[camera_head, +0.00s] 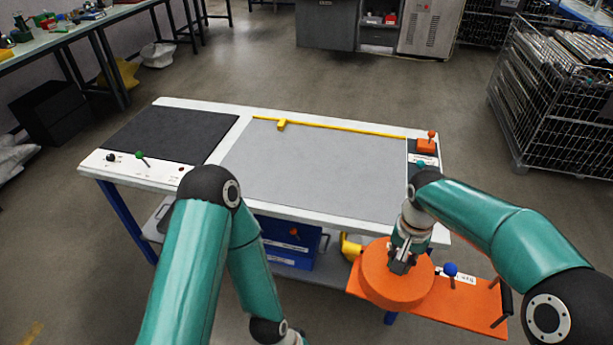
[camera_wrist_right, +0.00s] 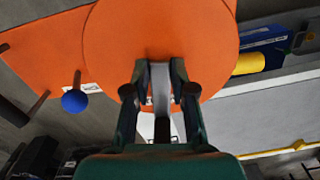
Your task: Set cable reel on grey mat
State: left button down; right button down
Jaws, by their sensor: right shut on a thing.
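The cable reel (camera_head: 380,287) is a flat orange disc at the lower right of the head view, over the orange board. It fills the top middle of the right wrist view (camera_wrist_right: 205,35). My right gripper (camera_head: 401,262) is above it, with its fingers shut on a grey upright part at the reel's middle, also seen in the wrist view (camera_wrist_right: 160,85). I cannot tell whether the reel touches the board. The grey mat (camera_head: 305,170) lies bare on the white table's middle. My left arm is at the lower left; its gripper is out of frame.
A dark mat (camera_head: 165,135) covers the table's left side. A yellow rail (camera_head: 340,128) runs along the mat's back edge. An orange block with a knob (camera_head: 426,146) stands at the right back. The orange board (camera_head: 475,308) carries a blue ball knob (camera_head: 450,269) and a handle.

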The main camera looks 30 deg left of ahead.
aim_at(297, 171)
jog(key=k, duration=0.65)
jog(key=u, duration=0.25)
jog(key=i, duration=0.85)
jog(key=u, duration=1)
jog(key=i, duration=1.4)
jog(key=u, duration=0.2)
